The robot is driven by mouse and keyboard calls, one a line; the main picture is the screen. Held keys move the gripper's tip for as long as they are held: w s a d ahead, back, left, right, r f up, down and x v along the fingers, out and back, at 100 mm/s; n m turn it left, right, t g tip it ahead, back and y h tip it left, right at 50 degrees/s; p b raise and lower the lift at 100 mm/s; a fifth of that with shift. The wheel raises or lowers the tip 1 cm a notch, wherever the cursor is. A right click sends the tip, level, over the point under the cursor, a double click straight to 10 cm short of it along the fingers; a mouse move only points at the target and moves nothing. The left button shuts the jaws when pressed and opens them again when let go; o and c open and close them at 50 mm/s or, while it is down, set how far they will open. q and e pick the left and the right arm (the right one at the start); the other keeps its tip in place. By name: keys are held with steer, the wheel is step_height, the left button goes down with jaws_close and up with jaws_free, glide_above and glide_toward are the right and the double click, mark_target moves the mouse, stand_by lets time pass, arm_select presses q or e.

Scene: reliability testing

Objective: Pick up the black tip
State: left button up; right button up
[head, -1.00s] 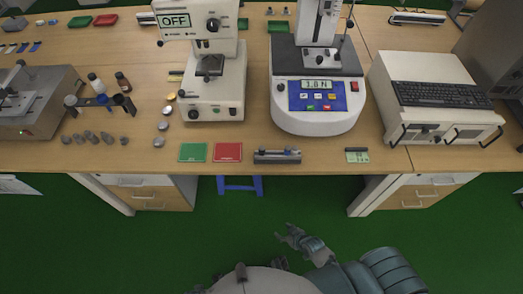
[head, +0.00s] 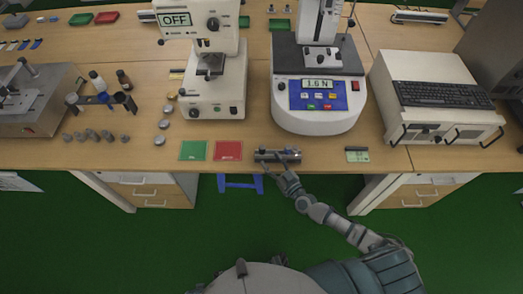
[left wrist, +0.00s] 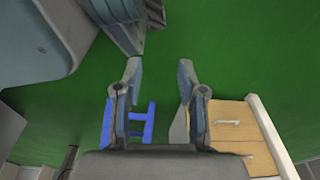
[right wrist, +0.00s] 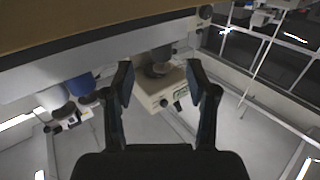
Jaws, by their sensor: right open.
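A small grey holder (head: 268,158) lies at the table's front edge, with small knob-like parts on top. My right gripper (head: 281,170) has reached the holder's front. My left gripper (left wrist: 159,68) is open and empty over the floor, not seen in the head view.
A green card (head: 193,151) and a red card (head: 228,151) lie left of the holder. A force tester (head: 318,110) stands behind it, and a white instrument (head: 212,90) stands behind left. A small green-grey item (head: 357,155) lies to the right, with bare table between.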

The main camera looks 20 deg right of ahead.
mark_target(264, 153)
steer(key=shift+w+a, duration=0.15)
steer(key=shift+w, duration=0.55)
steer(key=b+x, duration=0.1)
steer(key=x, duration=0.3)
steer(key=shift+w+a+f, duration=0.1)
steer(key=shift+w+a, duration=0.1)
steer(key=shift+w, duration=0.05)
steer(key=shift+w+a, duration=0.2)
steer(key=shift+w, duration=0.1)
steer(key=shift+c, duration=0.8)
arm_select(q)
steer(key=shift+w+d+r, duration=0.25)
steer(key=shift+w+r, duration=0.85)
steer(key=shift+r, duration=0.1)
arm_select(e)
steer(key=shift+d, duration=0.1)
jaws_close()
